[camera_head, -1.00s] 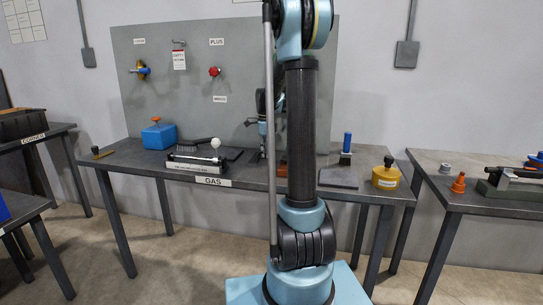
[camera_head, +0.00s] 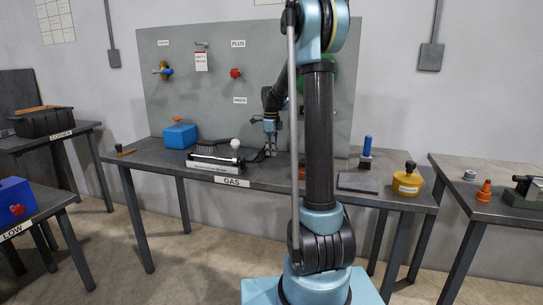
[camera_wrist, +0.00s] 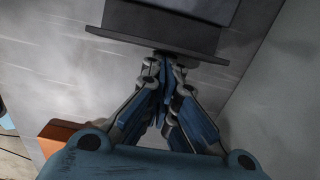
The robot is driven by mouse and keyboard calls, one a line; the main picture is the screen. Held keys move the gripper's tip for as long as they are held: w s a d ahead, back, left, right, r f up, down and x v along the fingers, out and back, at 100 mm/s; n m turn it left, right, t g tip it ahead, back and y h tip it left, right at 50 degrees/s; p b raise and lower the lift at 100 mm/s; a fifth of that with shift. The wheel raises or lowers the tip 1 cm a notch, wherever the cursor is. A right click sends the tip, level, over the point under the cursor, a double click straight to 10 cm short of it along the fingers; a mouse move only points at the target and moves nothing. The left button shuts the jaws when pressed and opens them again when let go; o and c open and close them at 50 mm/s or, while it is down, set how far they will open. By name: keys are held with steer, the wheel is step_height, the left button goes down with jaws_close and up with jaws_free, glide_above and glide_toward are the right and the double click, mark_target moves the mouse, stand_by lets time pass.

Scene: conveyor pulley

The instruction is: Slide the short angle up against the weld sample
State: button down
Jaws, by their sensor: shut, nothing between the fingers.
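In the head view a dark piece (camera_head: 254,156) lies just left of the gripper. I cannot tell which thing is the weld sample.
An orange block (camera_wrist: 58,136) lies near the gripper. Left on the bench are a blue box (camera_head: 180,136), a brush (camera_head: 212,146) and a white-knobbed device (camera_head: 215,164). Right are a dark plate (camera_head: 358,182), a blue-handled tool (camera_head: 367,150) and a yellow pot (camera_head: 407,182). A panel (camera_head: 200,105) stands behind.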

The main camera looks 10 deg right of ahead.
step_height(320, 180, up, 8)
steer(key=shift+r, duration=0.25)
steer(key=c, duration=1.7)
jaws_free()
step_height(320, 180, up, 8)
steer(key=n, duration=1.8)
glide_above(262, 158)
steer(key=shift+w, duration=0.1)
step_height(262, 158, down, 17)
steer(key=shift+f, duration=0.15)
